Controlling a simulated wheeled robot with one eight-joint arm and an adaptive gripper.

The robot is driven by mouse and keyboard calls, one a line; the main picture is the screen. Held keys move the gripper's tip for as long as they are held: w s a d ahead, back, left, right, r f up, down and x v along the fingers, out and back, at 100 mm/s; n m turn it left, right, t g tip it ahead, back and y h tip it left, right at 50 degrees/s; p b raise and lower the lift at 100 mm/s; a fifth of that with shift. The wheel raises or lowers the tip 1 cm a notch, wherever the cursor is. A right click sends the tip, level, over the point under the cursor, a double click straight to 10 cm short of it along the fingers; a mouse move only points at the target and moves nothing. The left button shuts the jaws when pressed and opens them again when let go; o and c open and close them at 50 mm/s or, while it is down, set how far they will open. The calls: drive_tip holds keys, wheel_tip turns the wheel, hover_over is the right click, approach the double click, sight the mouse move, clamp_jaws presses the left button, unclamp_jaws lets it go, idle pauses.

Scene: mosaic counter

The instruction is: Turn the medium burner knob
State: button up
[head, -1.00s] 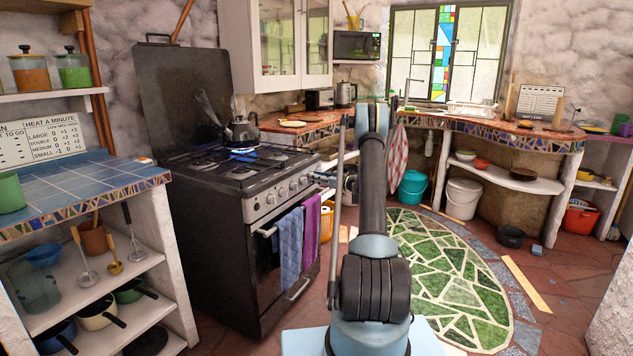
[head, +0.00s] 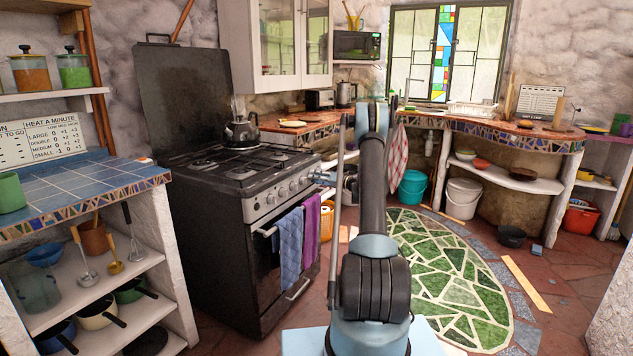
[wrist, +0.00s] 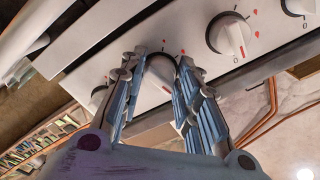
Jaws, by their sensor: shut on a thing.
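The stove (head: 230,190) stands left of centre in the head view, with a row of knobs (head: 271,199) along its light front panel. In the wrist view, my gripper (wrist: 158,68) has one finger on each side of a round white knob (wrist: 160,78) and is shut on it. Another knob (wrist: 229,35) with a red mark sits to the right. In the head view my gripper (head: 322,178) shows only partly, at the right end of the panel. I cannot tell which burner the held knob serves.
A dark kettle (head: 241,130) stands on a rear burner, with no flame visible. A blue towel (head: 289,248) and a purple towel (head: 311,228) hang on the oven handle below the panel. A tiled counter (head: 80,190) stands left of the stove. The green mosaic floor (head: 440,270) is clear.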

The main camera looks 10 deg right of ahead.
drive_tip(key=shift+m, duration=1.5)
drive_tip(key=o, duration=1.1)
drive_tip(key=shift+w+f, duration=0.1)
drive_tip(key=shift+c, duration=0.2)
drive_tip(key=v, duration=1.2)
